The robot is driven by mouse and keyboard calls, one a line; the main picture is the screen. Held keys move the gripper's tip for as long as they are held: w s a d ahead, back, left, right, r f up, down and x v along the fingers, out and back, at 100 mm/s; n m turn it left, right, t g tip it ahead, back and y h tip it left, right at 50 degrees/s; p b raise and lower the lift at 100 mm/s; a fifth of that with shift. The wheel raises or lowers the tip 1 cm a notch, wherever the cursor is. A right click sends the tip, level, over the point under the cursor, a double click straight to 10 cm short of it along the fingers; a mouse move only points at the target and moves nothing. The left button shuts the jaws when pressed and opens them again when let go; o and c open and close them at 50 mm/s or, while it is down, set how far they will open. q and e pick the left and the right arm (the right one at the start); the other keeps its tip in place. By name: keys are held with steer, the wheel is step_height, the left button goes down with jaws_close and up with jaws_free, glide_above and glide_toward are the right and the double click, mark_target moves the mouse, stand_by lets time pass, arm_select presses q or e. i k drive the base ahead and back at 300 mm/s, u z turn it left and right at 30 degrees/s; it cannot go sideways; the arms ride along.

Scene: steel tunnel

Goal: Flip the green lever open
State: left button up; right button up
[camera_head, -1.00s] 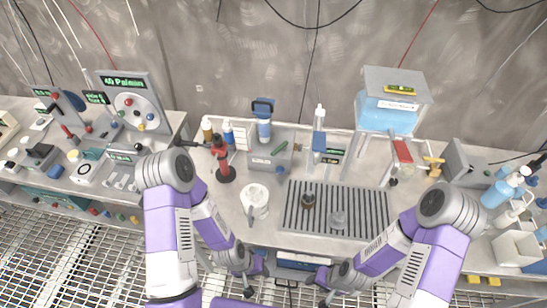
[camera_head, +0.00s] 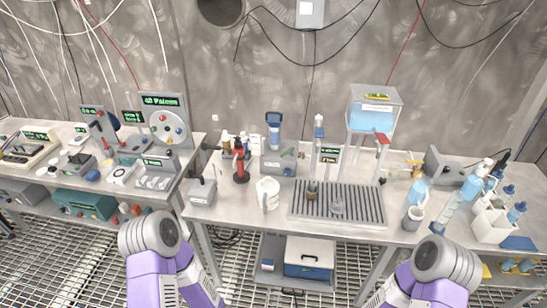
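I cannot clearly make out a green lever at this size. A grey box machine (camera_head: 280,160) stands at the back of the middle bench, with a blue-topped bottle (camera_head: 274,128) above it; any small lever on it is too small to tell. My two purple and white arms show at the bottom of the head view, one at the left and one at the right. Both grippers are below the picture and out of view, so their state and distance from the bench things are hidden.
The bench holds a white jug (camera_head: 267,196), a slotted drain tray (camera_head: 364,207), a red and black stand (camera_head: 241,162) and a blue tank (camera_head: 371,116). Left is another bench with a dial panel (camera_head: 166,124). A blue and white box (camera_head: 308,258) sits on the lower shelf.

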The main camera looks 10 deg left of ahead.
mark_target(289, 150)
steer(key=u, duration=1.05)
steer(key=i, duration=1.05)
steer(key=z, duration=2.15)
